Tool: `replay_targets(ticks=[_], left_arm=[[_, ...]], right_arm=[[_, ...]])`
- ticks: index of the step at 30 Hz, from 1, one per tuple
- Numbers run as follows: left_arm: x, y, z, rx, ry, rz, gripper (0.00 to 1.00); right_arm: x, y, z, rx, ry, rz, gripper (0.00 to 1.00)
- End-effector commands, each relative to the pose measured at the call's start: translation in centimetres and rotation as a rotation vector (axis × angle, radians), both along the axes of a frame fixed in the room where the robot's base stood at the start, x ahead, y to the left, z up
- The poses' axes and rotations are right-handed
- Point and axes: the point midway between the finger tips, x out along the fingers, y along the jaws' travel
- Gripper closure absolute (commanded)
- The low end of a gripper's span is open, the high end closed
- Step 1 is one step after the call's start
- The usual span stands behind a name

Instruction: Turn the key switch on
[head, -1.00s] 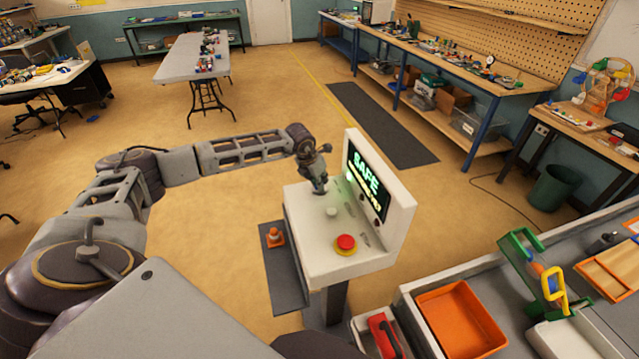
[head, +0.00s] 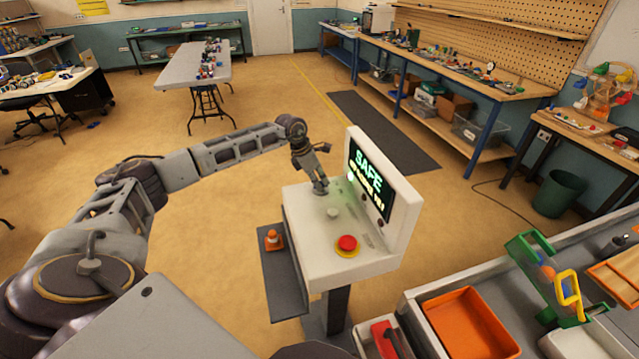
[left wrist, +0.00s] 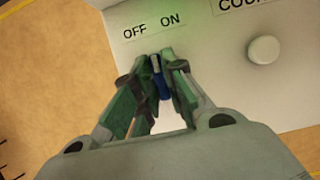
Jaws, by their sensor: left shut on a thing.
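The white control console (head: 305,247) stands in the middle of the head view. Its upright dark screen (head: 370,182) shows green "SAFE" with a smaller line beneath that I cannot read surely. My left gripper (head: 320,188) reaches down to the far left part of the console top. In the left wrist view its fingers (left wrist: 160,66) are shut around the blue key (left wrist: 157,68) of the key switch. The key's base is mostly hidden by the fingers. The printed labels "OFF" (left wrist: 135,32) and "ON" (left wrist: 170,19) lie just beyond the fingertips. My right gripper is out of view.
A red button (head: 347,244) on a yellow ring sits near the console's front, and a pale round knob (head: 333,212) lies closer to my gripper. A bench with an orange tray (head: 466,325) is at lower right.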

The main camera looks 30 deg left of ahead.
Motion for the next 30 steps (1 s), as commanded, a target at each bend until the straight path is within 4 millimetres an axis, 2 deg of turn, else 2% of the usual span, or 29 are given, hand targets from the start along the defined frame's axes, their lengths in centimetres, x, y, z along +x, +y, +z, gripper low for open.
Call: replay_targets(ticks=[22, 30], left_arm=[[0.3, 0.2, 0.0, 0.0, -0.004, -0.453, 1.0], [0.4, 0.2, 0.0, 0.0, -0.004, -0.626, 1.0]], right_arm=[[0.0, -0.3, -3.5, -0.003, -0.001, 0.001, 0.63], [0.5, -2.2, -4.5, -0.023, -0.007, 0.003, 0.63]])
